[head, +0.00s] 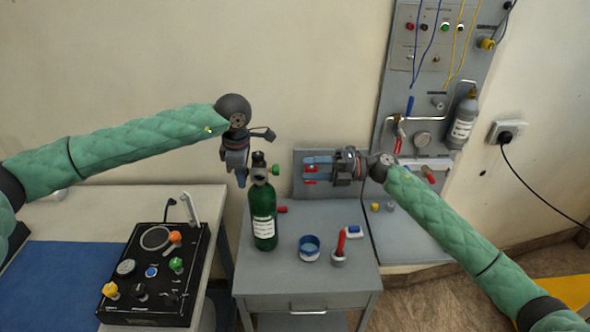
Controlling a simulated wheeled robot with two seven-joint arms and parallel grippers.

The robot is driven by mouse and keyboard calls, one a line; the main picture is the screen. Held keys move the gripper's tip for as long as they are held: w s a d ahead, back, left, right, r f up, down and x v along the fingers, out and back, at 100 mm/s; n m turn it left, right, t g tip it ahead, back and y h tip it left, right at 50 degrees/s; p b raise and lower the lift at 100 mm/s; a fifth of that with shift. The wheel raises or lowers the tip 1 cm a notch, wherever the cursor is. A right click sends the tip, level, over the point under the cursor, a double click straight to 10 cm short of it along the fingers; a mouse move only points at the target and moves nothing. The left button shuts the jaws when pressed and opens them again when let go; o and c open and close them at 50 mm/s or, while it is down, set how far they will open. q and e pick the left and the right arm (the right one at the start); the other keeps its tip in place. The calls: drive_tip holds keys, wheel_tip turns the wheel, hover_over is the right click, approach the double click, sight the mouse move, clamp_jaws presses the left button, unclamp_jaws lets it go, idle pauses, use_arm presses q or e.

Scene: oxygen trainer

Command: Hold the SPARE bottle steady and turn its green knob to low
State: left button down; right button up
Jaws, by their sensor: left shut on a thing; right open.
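A green bottle (263,212) with a white label stands upright on the grey cabinet; the label is too small to read. It has a dark valve head on top, with a green knob (275,169) on its right side. My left gripper (242,182) points down at the left of the valve head and is shut on the bottle near its neck; the exact contact is hard to see. My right gripper (305,171) is open, its blue fingers pointing left towards the green knob, with a gap between them and the knob.
The grey cabinet top (290,275) also holds a blue-rimmed cup (309,248) and a red-handled item in a holder (340,246). A black control box (152,285) stands on the left table. A grey bottle (463,122) hangs on the wall panel.

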drive_tip(key=shift+w+d, duration=0.1)
drive_tip(key=shift+d, duration=1.7)
use_arm(q)
drive_tip(key=c, duration=1.3)
unclamp_jaws()
